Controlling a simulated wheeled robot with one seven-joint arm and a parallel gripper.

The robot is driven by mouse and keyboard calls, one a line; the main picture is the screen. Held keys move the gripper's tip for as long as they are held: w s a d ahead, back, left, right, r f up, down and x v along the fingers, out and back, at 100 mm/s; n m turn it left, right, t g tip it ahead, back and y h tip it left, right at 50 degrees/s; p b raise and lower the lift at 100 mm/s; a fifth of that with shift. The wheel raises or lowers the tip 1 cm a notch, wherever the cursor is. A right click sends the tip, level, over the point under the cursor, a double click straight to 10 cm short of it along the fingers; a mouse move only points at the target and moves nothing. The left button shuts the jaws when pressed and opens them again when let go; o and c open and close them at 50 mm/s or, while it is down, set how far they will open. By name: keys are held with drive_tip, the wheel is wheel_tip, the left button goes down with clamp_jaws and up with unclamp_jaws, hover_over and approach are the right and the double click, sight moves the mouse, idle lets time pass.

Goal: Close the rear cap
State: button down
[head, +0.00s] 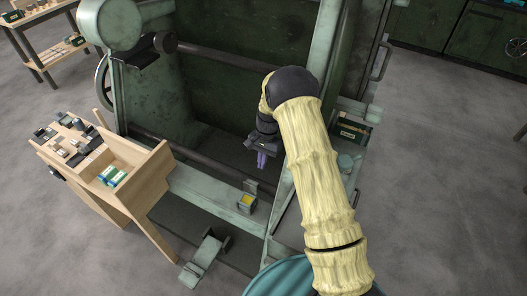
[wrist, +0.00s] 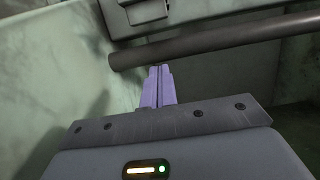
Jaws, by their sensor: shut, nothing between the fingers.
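My gripper (head: 262,160) is shut and empty, its purple fingers pointing down in front of the large green machine (head: 210,85). In the wrist view the fingers of my gripper (wrist: 158,72) are together, with a dark round bar (wrist: 215,42) just beyond their tips; I cannot tell whether they touch it.
A wooden bench (head: 135,185) with small parts and a green-and-white box (head: 112,176) stands at the left. A foot pedal (head: 204,257) is below. The grey floor is open at the right.

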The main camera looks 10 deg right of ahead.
sight(252, 187)
drive_tip(key=s+a, duration=0.1)
drive_tip(key=s, duration=0.1)
drive_tip(key=s+a+f, duration=0.1)
drive_tip(key=shift+s+a+f, duration=0.2)
drive_tip(key=shift+s, duration=0.15)
drive_tip(key=shift+p, duration=0.3)
drive_tip(key=shift+s+a+r, duration=0.1)
drive_tip(key=shift+r, duration=0.05)
